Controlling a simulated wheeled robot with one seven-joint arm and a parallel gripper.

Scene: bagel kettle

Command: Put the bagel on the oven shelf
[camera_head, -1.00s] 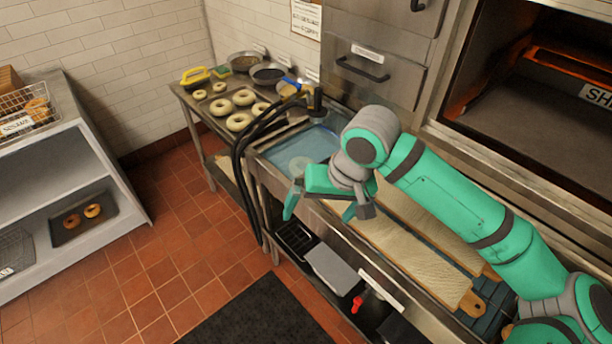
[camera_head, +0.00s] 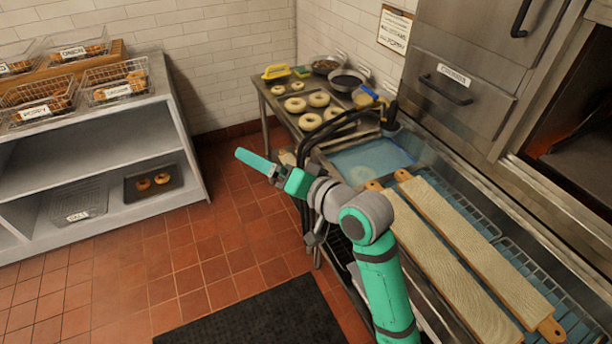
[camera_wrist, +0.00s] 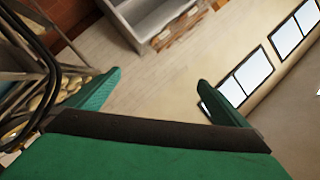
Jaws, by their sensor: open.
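Several pale ring bagels (camera_head: 318,99) lie on a tray on the steel table at the back. A faint pale ring (camera_head: 363,173) shows in the blue water of the kettle (camera_head: 385,150); I cannot tell whether it is a bagel. The oven (camera_head: 585,140) is open at the right edge, and part of its dark inside shows. My gripper (camera_head: 262,165) is over the tiled floor, left of the kettle and apart from the bagels. In the wrist view my gripper (camera_wrist: 155,90) has its green fingers wide apart with nothing between them.
Two long boards (camera_head: 470,255) lie on the blue rack beside the kettle. Black hoses (camera_head: 320,135) arch at the kettle's left end. A grey shelf unit (camera_head: 95,165) with wire baskets stands at the left.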

